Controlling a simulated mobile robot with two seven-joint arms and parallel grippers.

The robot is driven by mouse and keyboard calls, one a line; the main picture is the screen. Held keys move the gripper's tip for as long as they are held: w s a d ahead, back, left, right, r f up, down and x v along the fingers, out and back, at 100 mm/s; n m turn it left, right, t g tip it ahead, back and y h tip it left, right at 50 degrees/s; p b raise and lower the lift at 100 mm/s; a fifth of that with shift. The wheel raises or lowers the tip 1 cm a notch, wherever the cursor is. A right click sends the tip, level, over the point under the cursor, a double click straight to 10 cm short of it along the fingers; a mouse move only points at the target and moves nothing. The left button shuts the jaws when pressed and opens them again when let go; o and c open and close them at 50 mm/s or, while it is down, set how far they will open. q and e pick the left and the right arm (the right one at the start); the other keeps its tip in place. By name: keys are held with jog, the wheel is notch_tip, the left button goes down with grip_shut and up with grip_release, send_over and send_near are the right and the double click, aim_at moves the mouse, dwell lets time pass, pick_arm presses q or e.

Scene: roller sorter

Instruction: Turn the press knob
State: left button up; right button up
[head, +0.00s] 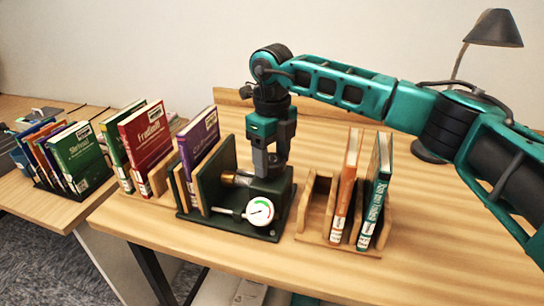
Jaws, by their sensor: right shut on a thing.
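The press is a dark green device with a base plate (268,234), upright plates, a brass screw part (232,179) and a round white gauge (260,211) with a green and red scale. A purple book (200,143) stands between its plates at the left. My right gripper (266,170) points down at the right of the brass part and is shut on the press knob. The fingers largely hide the knob, so its turn angle cannot be seen. My left gripper is not in view.
A wooden rack (312,239) with an orange book (346,185) and a teal book (375,192) stands close at the right. Red (147,145) and green books stand at the left. A lamp (492,29) is at the back right. The table's right front is clear.

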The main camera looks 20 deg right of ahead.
aim_at(272, 159)
jog(key=n, duration=1.1)
jog(key=shift+n, duration=0.3)
dwell(0.4)
jog(key=o, duration=1.1)
jog(key=shift+c, duration=0.2)
jog(key=shift+r, duration=0.1)
notch_tip(272, 159, up, 13)
